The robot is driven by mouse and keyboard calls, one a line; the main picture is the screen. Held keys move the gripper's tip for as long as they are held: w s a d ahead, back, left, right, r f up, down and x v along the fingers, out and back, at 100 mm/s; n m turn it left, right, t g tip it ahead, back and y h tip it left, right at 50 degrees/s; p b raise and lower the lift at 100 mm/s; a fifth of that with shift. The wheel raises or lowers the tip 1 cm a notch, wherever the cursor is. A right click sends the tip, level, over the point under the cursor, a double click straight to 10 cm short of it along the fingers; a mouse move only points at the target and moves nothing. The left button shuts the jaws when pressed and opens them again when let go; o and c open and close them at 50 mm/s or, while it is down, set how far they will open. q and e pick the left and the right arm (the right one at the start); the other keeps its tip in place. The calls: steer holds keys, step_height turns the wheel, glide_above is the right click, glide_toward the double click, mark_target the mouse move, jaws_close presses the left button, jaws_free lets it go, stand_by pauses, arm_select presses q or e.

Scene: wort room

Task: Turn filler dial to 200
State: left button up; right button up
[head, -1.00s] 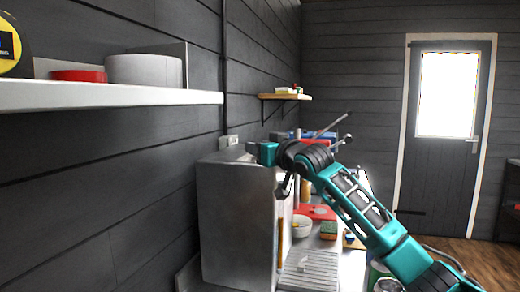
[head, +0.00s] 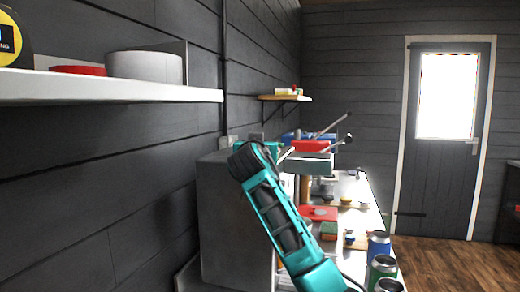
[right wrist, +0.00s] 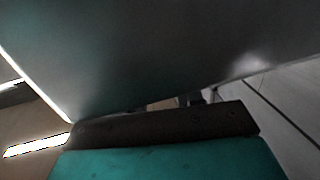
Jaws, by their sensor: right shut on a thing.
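The filler is a grey metal box (head: 225,220) on the counter by the left wall, seen from its side in the head view. My right arm reaches up in front of it, bent at the top, and covers much of its front. In the right wrist view the filler's grey panel (right wrist: 170,55) fills the top, close to my right gripper (right wrist: 192,98). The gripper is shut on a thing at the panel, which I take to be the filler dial. The dial itself, its marks and its setting are hidden. My left gripper is not in view.
A white shelf (head: 110,91) with a grey round container (head: 143,68) juts out at upper left. Beyond the filler, the counter holds a red board (head: 318,213), a sponge (head: 328,229) and several cans (head: 379,244). A door (head: 445,140) stands at the back right.

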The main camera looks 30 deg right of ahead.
steer(key=shift+r+m+h, duration=0.3)
steer(key=shift+h, duration=0.1)
steer(key=o, duration=1)
steer(key=shift+f+g, duration=0.15)
steer(key=shift+g, duration=0.15)
steer(key=shift+c, duration=0.2)
steer(key=shift+f, duration=0.1)
steer(key=b+v, duration=0.2)
steer(key=v, duration=1.1)
steer(key=shift+d, duration=0.1)
